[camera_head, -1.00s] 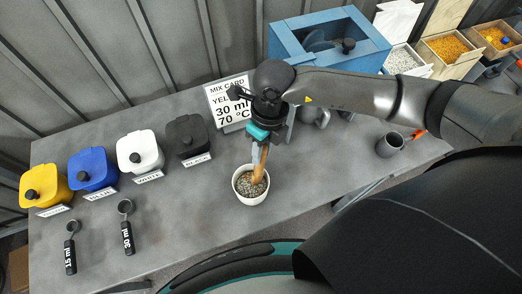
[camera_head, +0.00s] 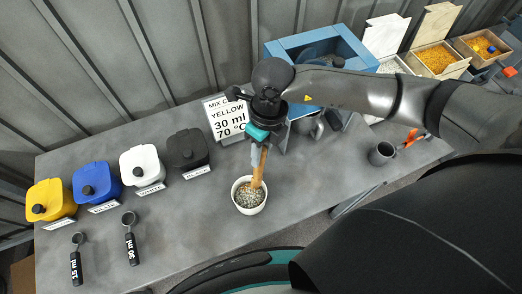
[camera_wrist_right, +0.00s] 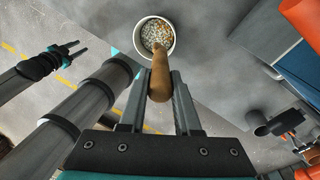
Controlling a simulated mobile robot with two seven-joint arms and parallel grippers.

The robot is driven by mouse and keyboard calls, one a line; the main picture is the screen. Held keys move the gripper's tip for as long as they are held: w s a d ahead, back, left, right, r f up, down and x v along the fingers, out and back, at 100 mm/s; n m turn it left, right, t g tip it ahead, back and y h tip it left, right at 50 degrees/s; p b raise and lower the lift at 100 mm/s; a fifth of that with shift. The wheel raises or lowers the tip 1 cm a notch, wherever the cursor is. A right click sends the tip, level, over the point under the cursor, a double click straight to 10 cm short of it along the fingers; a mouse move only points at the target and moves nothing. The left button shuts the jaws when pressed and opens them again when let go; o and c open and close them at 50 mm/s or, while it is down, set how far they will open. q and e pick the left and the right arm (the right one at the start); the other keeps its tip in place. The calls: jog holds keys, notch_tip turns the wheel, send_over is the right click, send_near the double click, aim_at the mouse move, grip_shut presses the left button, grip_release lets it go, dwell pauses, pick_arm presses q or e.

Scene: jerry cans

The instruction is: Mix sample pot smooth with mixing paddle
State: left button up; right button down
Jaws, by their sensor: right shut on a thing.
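The white sample pot (camera_head: 249,208) stands on the grey bench near its front edge. It holds speckled grains, pale grey with orange-brown patches, and it also shows in the right wrist view (camera_wrist_right: 142,47). My right gripper (camera_head: 258,143) is above the pot, shut on the wooden mixing paddle (camera_head: 260,168). The paddle (camera_wrist_right: 160,80) slants slightly, and its lower end reaches into the pot's grains. Its tip is hidden there. My left gripper (camera_wrist_right: 76,49) shows only in the right wrist view, far from the pot, with its fingers apart and nothing between them.
Yellow (camera_head: 50,200), blue (camera_head: 97,182), white (camera_head: 142,165) and black (camera_head: 187,150) lidded containers line the left back. Two scoops (camera_head: 130,238) (camera_head: 77,260) lie in front. A mix card (camera_head: 228,118) stands behind the pot. A grey cup (camera_head: 381,153) is at right.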

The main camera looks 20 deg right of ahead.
jog(key=shift+r, duration=0.1)
notch_tip(320, 180, up, 4)
jog(key=p, duration=0.3)
dwell(0.3)
